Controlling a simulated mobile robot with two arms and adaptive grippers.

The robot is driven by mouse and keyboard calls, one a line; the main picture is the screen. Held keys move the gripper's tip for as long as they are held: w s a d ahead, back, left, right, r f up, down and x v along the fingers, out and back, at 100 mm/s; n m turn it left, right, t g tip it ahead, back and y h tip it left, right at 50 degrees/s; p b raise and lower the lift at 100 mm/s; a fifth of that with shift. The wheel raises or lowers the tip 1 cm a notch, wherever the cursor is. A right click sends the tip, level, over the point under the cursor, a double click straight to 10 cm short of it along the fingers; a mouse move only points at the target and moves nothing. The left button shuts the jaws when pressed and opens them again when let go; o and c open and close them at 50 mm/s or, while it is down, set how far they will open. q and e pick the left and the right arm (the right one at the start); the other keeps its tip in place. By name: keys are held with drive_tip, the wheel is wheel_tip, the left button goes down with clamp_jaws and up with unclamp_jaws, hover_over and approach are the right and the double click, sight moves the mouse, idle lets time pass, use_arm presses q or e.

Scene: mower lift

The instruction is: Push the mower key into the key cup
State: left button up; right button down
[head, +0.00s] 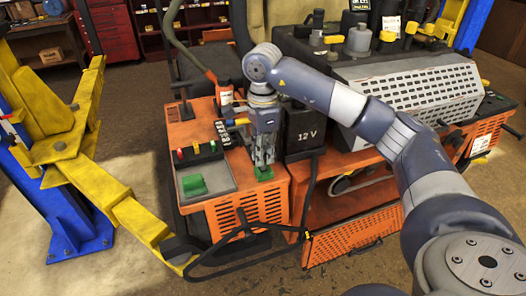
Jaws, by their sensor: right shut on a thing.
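My right gripper (264,160) points down over the front right corner of the orange mower's side console (240,191). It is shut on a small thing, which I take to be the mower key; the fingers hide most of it. A small green piece (264,173) shows right at the fingertips, at the console top. I cannot tell whether it is part of the key or of the key cup. The key cup cannot be made out clearly. My left gripper is not in view.
A grey tray (218,188) with a green block (194,185) lies left of the gripper. Coloured levers (196,149) stand behind the tray. A black 12 V battery (306,130) stands close to the right. A yellow lift arm (125,212) runs along the left.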

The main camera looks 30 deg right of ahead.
drive_tip(key=shift+f+b, duration=0.65)
drive_tip(key=shift+f, duration=0.25)
drive_tip(key=c, duration=1.5)
unclamp_jaws()
drive_tip(key=shift+c, duration=0.2)
wheel_tip(320, 180, up, 12)
